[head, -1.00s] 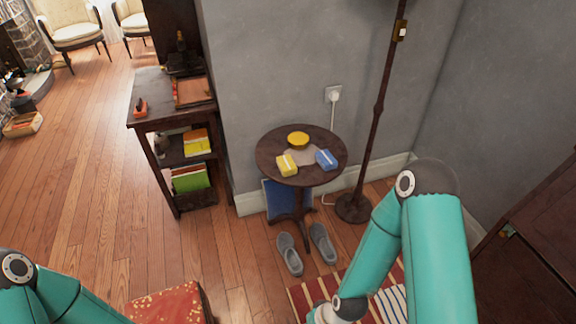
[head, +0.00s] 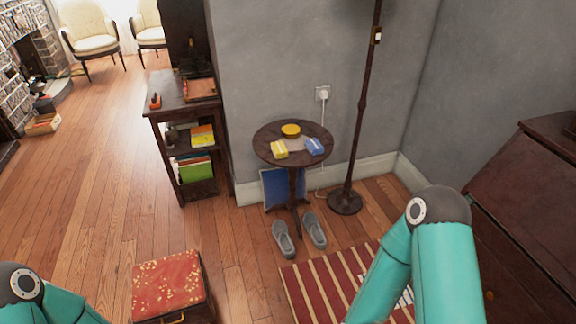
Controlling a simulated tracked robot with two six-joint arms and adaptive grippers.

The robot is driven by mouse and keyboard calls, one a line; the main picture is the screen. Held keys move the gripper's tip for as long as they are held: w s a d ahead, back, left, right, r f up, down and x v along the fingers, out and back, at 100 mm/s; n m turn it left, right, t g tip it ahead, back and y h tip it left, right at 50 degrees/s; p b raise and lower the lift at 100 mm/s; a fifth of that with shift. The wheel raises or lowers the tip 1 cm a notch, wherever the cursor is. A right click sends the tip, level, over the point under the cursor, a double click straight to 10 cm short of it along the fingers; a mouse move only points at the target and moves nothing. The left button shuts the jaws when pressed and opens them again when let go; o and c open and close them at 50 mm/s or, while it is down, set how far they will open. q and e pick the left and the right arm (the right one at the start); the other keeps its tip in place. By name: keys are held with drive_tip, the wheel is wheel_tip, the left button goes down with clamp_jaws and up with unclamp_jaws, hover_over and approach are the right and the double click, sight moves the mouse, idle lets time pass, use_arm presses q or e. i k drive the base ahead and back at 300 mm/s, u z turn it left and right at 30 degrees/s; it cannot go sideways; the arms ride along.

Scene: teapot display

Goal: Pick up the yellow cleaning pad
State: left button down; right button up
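The yellow cleaning pad (head: 279,149) lies on the front left of a small round dark wooden table (head: 265,135). A blue pad (head: 315,147) lies to its right, and a round yellow tin (head: 291,130) stands behind them. A pale cloth lies between them. My two arms show at the lower left and lower right, well short of the table. Both grippers are out of the picture.
Grey slippers (head: 283,238) and a blue cushion-like thing (head: 284,188) are on the floor by the table. A lamp pole (head: 360,120) stands right of it, a shelf unit (head: 153,128) left. A red patterned stool (head: 168,287) and striped rug (head: 318,285) lie nearer.

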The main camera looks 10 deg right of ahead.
sight(279, 149)
drive_tip(key=k, duration=0.25)
drive_tip(key=i, duration=1)
drive_tip(key=z, duration=0.4)
drive_tip(key=i, duration=1.55)
drive_tip(key=z, duration=0.1)
